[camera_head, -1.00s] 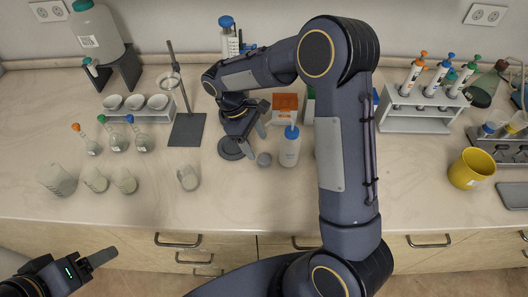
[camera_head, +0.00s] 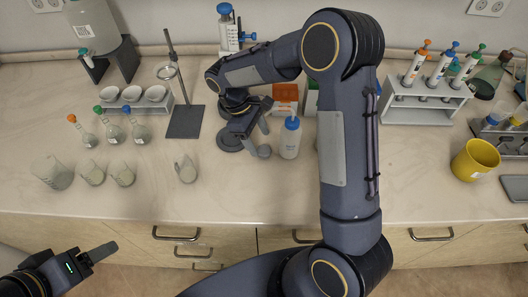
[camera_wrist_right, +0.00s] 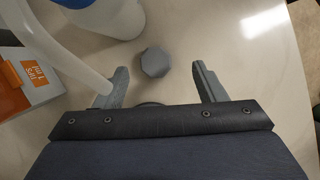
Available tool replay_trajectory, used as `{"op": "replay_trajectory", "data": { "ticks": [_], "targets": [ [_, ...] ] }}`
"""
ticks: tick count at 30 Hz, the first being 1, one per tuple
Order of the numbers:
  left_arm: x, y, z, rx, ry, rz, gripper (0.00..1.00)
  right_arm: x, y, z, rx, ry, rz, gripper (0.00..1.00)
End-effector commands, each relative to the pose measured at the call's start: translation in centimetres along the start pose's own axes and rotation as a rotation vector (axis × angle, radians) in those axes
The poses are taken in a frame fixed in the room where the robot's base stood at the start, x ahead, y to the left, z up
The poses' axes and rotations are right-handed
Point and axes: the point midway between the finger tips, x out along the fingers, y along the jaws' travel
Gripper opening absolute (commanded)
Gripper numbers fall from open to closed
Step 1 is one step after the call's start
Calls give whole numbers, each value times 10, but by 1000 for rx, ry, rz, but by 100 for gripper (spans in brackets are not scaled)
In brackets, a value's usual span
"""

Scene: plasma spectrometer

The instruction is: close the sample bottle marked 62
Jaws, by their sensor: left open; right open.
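No number 62 can be read in either view, so I cannot tell which vessel is the marked bottle. A small grey faceted cap (camera_wrist_right: 154,62) lies on the counter in the right wrist view; it also shows in the head view (camera_head: 264,151). My right gripper (camera_wrist_right: 159,84) is open and empty, with the cap lying just beyond its fingertips, roughly centred between them. In the head view the right gripper (camera_head: 256,135) is low over the counter, and my arm hides part of the counter behind it. My left gripper (camera_head: 97,254) is open and empty in front of the counter at lower left.
A white wash bottle (camera_head: 290,140) with a blue top stands close beside the right gripper, near an orange-and-white box (camera_head: 285,97). Stoppered flasks (camera_head: 113,132) and small beakers (camera_head: 187,170) stand left. A pipette rack (camera_head: 425,105) and yellow beaker (camera_head: 474,160) stand right. The front counter is clear.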

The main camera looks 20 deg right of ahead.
Motion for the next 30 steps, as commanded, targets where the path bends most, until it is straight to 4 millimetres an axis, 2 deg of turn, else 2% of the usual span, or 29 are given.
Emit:
{"op": "replay_trajectory", "data": {
  "ticks": [9,21,30],
  "targets": [
    [34,-16,18,0,-1,0,65,49,7,-6,0,0,0,64],
    [33,-15,17,0,0,0,65,49,7,-4,0,0,0,63],
    [33,-15,17,0,0,0,65,49,7,-4,0,0,0,23]
  ]
}}
